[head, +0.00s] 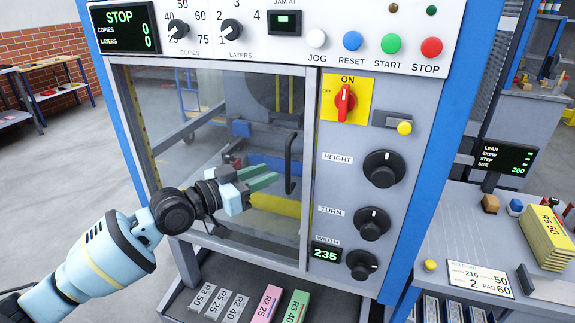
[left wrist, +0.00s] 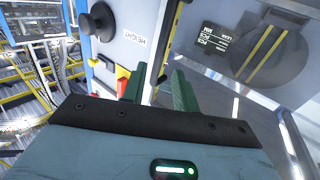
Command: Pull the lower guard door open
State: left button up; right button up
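The guard door (head: 190,100) is a clear pane in a grey frame on the machine's front, and it looks shut. Its black vertical handle (head: 291,163) is near the right edge of the pane. My left gripper (head: 270,177) is in front of the pane, just left of the handle, with its green fingers pointing right towards it. In the left wrist view the fingers (left wrist: 158,90) are apart with a gap between them. A dark bar beyond them looks like the handle, and I see no grip on it. My right gripper is not in view.
Right of the door is a control panel with a red switch (head: 345,101) and black knobs (head: 384,168). Below the door are labelled blocks, including a pink one (head: 264,305). A side table (head: 450,220) with a yellow stack (head: 546,238) stands at right. Open floor lies left.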

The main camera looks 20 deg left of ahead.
aim_at(286, 166)
pick_arm(q)
jog(key=shift+x, duration=3.55)
grip_shut()
